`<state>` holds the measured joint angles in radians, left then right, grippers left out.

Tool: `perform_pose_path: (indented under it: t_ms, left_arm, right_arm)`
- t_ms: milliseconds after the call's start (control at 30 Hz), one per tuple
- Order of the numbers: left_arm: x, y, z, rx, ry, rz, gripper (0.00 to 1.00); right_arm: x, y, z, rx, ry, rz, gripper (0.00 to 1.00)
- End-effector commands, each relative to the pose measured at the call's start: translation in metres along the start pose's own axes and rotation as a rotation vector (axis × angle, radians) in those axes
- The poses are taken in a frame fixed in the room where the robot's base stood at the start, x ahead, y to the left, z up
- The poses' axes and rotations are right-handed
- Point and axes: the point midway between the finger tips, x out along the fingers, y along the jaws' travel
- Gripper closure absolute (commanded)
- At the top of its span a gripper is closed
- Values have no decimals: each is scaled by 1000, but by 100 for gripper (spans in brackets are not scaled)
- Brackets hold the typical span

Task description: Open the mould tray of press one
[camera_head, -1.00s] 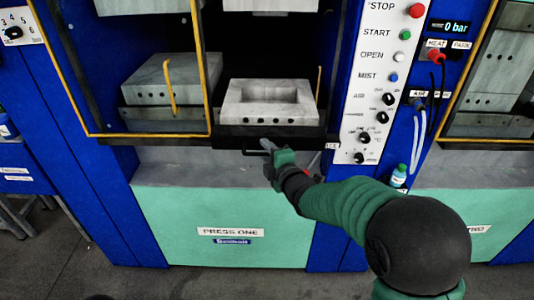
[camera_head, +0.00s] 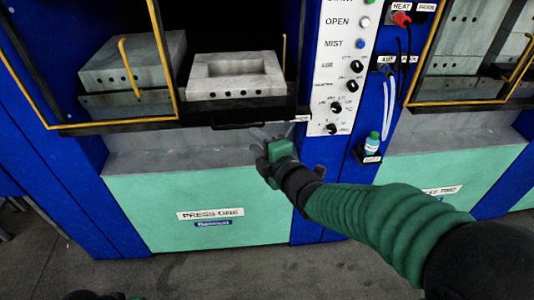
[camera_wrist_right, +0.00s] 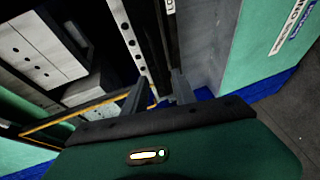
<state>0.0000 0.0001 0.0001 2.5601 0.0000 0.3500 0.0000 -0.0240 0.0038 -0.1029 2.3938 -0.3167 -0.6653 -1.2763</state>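Press one's mould tray is a dark shelf (camera_head: 228,109) carrying a pale grey mould block (camera_head: 237,89) with a rectangular hollow and a row of holes in front. A thin black handle bar (camera_head: 238,126) hangs at the tray's front edge. My right gripper (camera_head: 273,131) is in front of the press, just right of and slightly below the handle. Its fingers are spread with nothing gripped; the right wrist view (camera_wrist_right: 159,94) also shows them apart, with dark press parts beyond. Whether a finger touches the press front cannot be told.
A control panel (camera_head: 340,70) with buttons and knobs is right of the opening. A yellow-framed guard (camera_head: 165,60) covers the opening's left side. Press two stands further right.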

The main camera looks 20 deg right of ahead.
Motion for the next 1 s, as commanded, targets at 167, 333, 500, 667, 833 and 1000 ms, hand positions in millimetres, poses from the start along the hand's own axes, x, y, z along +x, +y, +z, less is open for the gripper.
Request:
perform_pose_path:
  t_ms: [167, 333, 500, 667, 833, 1000]
  left_arm:
    - [3, 0, 1, 0, 0, 0, 64]
    - [4, 0, 1, 0, 0, 0, 64]
    - [4, 0, 1, 0, 0, 0, 64]
    - [4, 0, 1, 0, 0, 0, 64]
    - [4, 0, 1, 0, 0, 0, 64]
    - [4, 0, 1, 0, 0, 0, 64]
  right_arm:
    - [-42, 0, 1, 1, -2, 1, 68]
    - [-58, -1, 2, 1, -1, -2, 68]
    - [-60, -2, 2, 1, -1, -4, 68]
    - [-59, -4, 2, 14, -5, -13, 78]
    - [-57, -52, 13, 249, -88, -174, 100]
    - [-69, -121, 23, 592, -258, -385, 100]
